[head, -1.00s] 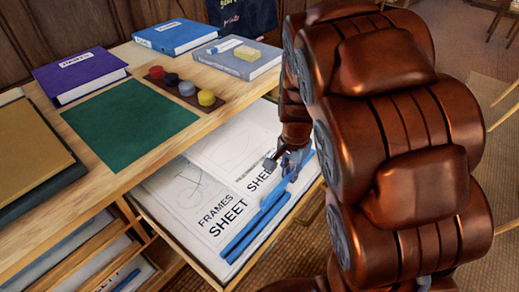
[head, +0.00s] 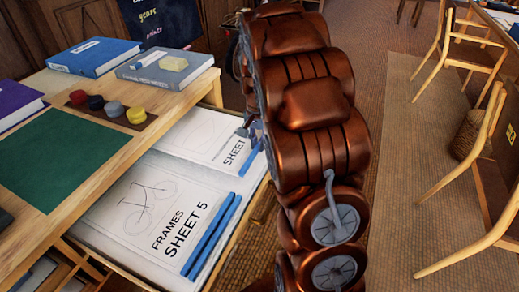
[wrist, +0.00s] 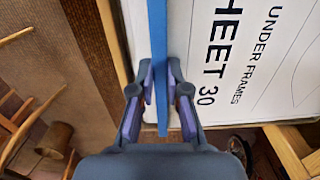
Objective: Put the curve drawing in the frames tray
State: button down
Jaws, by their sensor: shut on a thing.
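The open drawer-like tray (head: 95,262) under the tabletop holds a white sheet (head: 135,205) with a bicycle line drawing, marked FRAMES SHEET 5. Farther back in the tray area is another white sheet (head: 200,132); the wrist view shows this sheet (wrist: 240,85) marked UNDER FRAMES and SHEET 30. Its drawn lines are mostly cut off there. My gripper (wrist: 160,85) is shut on the blue edge strip (wrist: 157,30) of that sheet. In the head view my gripper (head: 248,130) is small and partly hidden by my arm. I cannot tell whether the sheet touches what lies below.
Blue strips (head: 215,235) run along the tray's right side. Chairs (head: 465,60) stand at right; floor between is open.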

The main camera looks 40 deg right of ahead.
jog(key=shift+w+d+f, duration=0.1)
jog(key=shift+w+d, duration=0.25)
jog(key=shift+d, duration=0.2)
notch_tip(320, 180, down, 4)
jog(key=shift+a+r+b, duration=0.1)
jog(key=shift+r+b, duration=0.1)
jog(key=shift+b, duration=0.15)
jog(key=c, duration=1.2)
grip_release()
jog(key=shift+o, duration=0.2)
jog(key=shift+r, duration=0.1)
notch_tip(320, 180, up, 12)
jog(key=shift+s+p, duration=0.1)
jog(key=shift+p, duration=0.6)
